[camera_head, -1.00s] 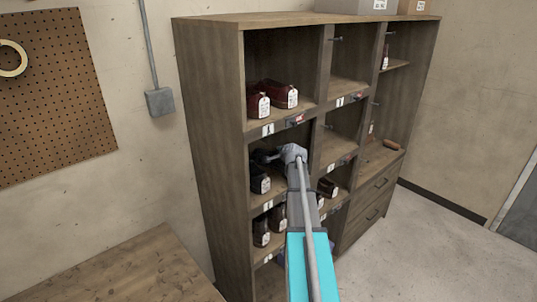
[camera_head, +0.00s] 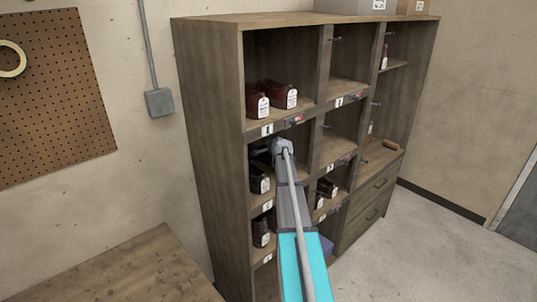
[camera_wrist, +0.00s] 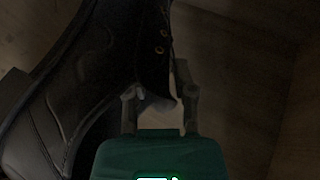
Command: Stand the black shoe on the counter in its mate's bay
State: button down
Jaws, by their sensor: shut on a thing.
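In the wrist view a black shoe (camera_wrist: 90,85) with metal eyelets fills the left and reaches between the fingers of my gripper (camera_wrist: 158,105), which is shut on its upper edge. In the head view my gripper (camera_head: 268,152) is inside the left column's second bay from the top. A dark shoe (camera_head: 260,182) with a white tag stands at that bay's left front. The held shoe is mostly hidden there by my arm and shadow. Whether it touches the bay floor cannot be told.
The wooden shelf unit (camera_head: 208,120) has dividers close around my arm. Dark red shoes (camera_head: 272,98) stand in the bay above. A tagged shoe (camera_head: 262,232) stands below, and dark shoes (camera_head: 326,188) stand to the right. The visible counter (camera_head: 120,270) is bare.

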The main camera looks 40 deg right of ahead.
jog(key=shift+w+f+b, duration=0.15)
jog(key=shift+f+b, duration=0.75)
jog(key=shift+w+f+b, duration=0.1)
jog(key=shift+f+b, duration=0.8)
jog(key=shift+c, duration=2.2)
grip_release()
jog(key=shift+s+r, duration=0.1)
jog(key=p+v, duration=0.5)
jog(key=v, duration=0.7)
jog(key=shift+p, duration=0.3)
